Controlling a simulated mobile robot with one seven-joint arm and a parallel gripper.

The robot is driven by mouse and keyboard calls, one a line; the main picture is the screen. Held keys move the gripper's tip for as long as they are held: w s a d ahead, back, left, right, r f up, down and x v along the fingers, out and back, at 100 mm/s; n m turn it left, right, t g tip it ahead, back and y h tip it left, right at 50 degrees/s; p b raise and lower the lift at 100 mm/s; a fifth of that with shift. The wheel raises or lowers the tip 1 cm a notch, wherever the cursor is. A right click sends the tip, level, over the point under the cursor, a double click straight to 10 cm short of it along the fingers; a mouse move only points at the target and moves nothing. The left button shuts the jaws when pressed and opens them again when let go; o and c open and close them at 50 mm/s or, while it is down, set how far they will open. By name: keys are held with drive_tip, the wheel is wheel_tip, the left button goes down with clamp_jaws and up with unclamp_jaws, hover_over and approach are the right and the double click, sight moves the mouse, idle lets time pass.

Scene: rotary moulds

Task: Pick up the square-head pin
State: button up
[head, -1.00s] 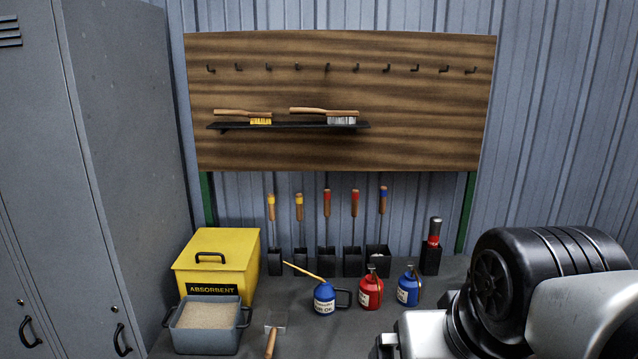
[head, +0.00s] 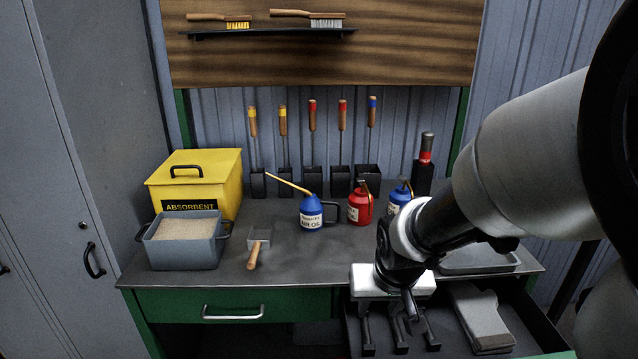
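My gripper (head: 408,308) is over the open drawer (head: 540,338) at the lower right of the head view, pointing down. I cannot see whether its fingers are apart or closed, as my arm and the white hand body cover most of them. Several dark metal pieces stand in the drawer below it: a left one (head: 367,336), a middle one (head: 399,338) and a right one (head: 430,334). They are small and partly hidden. I cannot tell which, if any, is the square-head pin, or whether my gripper touches one.
A folded grey cloth (head: 478,318) lies at the drawer's right. A tray (head: 480,262) is at the right.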

drive_tip(key=b, duration=0.6)
approach(366, 329)
wheel_tip(366, 329, down, 3)
drive_tip(key=shift+r, duration=0.1)
drive_tip(key=shift+w+r+b+x, duration=0.15)
drive_tip(key=shift+b+x, duration=0.4)
drive_tip(key=shift+x, duration=0.45)
drive_tip(key=shift+w+b+x, duration=0.15)
drive_tip(key=shift+b+x, duration=0.45)
drive_tip(key=shift+x, duration=0.4)
drive_tip(key=shift+w+r+b+x, duration=0.1)
drive_tip(key=shift+w+b+x, duration=0.1)
drive_tip(key=shift+b+x, duration=0.6)
drive_tip(key=shift+f+p, duration=0.15)
drive_tip(key=shift+p, duration=0.15)
clamp_jaws()
